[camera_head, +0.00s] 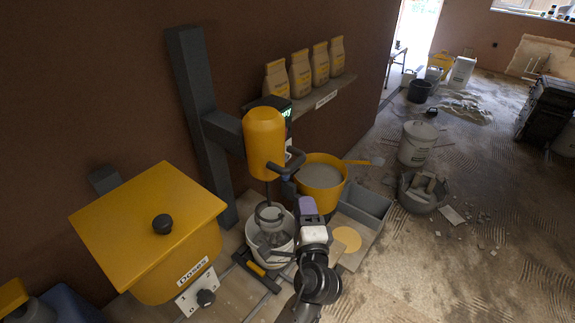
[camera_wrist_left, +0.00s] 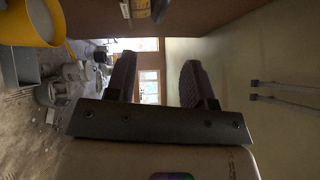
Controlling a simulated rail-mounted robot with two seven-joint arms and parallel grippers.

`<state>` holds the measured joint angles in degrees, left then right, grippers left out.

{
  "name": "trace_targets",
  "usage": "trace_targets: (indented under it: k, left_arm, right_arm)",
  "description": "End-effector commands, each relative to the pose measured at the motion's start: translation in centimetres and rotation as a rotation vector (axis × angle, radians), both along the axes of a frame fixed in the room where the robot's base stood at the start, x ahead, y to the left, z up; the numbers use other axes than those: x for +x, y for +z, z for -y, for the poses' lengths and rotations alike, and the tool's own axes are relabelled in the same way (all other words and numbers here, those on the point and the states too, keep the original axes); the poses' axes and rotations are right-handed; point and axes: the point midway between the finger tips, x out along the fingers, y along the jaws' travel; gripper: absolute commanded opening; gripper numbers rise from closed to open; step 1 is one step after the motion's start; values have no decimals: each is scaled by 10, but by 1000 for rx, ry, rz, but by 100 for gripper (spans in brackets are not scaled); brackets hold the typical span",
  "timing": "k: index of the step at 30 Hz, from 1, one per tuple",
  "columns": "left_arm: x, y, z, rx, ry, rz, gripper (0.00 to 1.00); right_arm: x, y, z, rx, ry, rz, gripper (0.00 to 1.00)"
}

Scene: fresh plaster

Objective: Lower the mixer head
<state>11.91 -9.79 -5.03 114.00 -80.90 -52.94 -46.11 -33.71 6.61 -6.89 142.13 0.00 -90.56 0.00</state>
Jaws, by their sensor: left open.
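The mixer head (camera_head: 265,142) is a yellow motor housing on a grey arm from a tall grey post (camera_head: 198,110). A dark handle (camera_head: 291,162) sticks out at its right. Its whisk (camera_head: 269,214) hangs above or into a white bucket (camera_head: 285,262); the exact depth is unclear. My left gripper (camera_head: 298,193) is just below and right of the handle, its fingers partly hidden by the wrist. In the left wrist view the fingers (camera_wrist_left: 156,75) stand apart with nothing seen between them. Contact with the handle cannot be told. My right gripper is not visible.
A yellow doser (camera_head: 140,225) stands left of the mixer. A yellow tub (camera_head: 321,182) and a grey tray (camera_head: 362,208) stand right of it. Several bags (camera_head: 300,74) line a wall shelf. Open floor with rubble and buckets lies to the right.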

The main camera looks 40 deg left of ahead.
Motion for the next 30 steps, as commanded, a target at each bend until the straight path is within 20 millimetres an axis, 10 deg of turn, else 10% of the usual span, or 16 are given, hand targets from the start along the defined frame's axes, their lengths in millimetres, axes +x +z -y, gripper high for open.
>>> trace_targets:
  k: [30]
  left_arm:
    - [86, 19, -99, 21, 6, -29, 48]
  right_arm:
    - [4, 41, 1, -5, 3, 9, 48]
